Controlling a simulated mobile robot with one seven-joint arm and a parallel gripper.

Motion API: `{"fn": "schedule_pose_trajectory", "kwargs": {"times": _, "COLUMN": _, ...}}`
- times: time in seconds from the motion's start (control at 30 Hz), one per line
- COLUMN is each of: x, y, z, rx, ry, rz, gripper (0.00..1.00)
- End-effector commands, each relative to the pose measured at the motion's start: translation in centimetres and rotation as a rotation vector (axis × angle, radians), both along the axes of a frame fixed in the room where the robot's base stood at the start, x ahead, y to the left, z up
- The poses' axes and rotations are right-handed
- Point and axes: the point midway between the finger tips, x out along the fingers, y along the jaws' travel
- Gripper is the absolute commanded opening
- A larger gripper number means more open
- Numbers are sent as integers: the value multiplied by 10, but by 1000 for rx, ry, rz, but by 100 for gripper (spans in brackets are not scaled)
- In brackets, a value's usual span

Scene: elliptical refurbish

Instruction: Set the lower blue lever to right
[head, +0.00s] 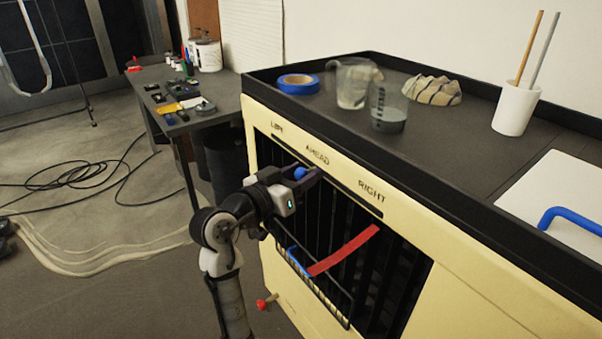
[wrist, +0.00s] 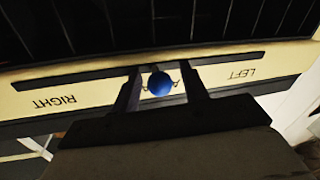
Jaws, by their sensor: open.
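The blue lever knob (head: 301,173) sits on the front of the cream cabinet (head: 276,285), near the middle of a dark slot under the labels LEFT, AHEAD and RIGHT (head: 372,191). My gripper (head: 309,175) is at the knob. In the wrist view the blue knob (wrist: 160,84) lies between the two spread fingers of my gripper (wrist: 163,80), with a gap visible on each side. That view is upside down: RIGHT (wrist: 55,103) reads at left and LEFT (wrist: 241,73) at right. My gripper hides part of the slot in the head view.
A wire rack (head: 318,296) with a red strip (head: 343,251) hangs on the grille below. Blue tape (head: 298,84), glass cups (head: 389,107) and a white pot (head: 515,112) stand on the rimmed cabinet top. A cluttered table (head: 206,115) stands at left.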

Motion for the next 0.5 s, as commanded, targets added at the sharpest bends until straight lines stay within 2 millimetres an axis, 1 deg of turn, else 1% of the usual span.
{"fn": "schedule_pose_trajectory", "kwargs": {"times": 0.03, "x": 0, "y": 0, "z": 0, "rx": 0, "ry": 0, "rz": 0, "gripper": 44}}
{"fn": "schedule_pose_trajectory", "kwargs": {"times": 0.07, "x": 0, "y": 0, "z": 0, "rx": 0, "ry": 0, "rz": 0, "gripper": 42}}
{"fn": "schedule_pose_trajectory", "kwargs": {"times": 0.37, "x": 0, "y": 0, "z": 0, "rx": 0, "ry": 0, "rz": 0, "gripper": 3}}
{"fn": "schedule_pose_trajectory", "kwargs": {"times": 0.4, "x": 0, "y": 0, "z": 0, "rx": 0, "ry": 0, "rz": 0, "gripper": 0}}
{"fn": "schedule_pose_trajectory", "kwargs": {"times": 0.5, "x": 0, "y": 0, "z": 0, "rx": 0, "ry": 0, "rz": 0, "gripper": 0}}
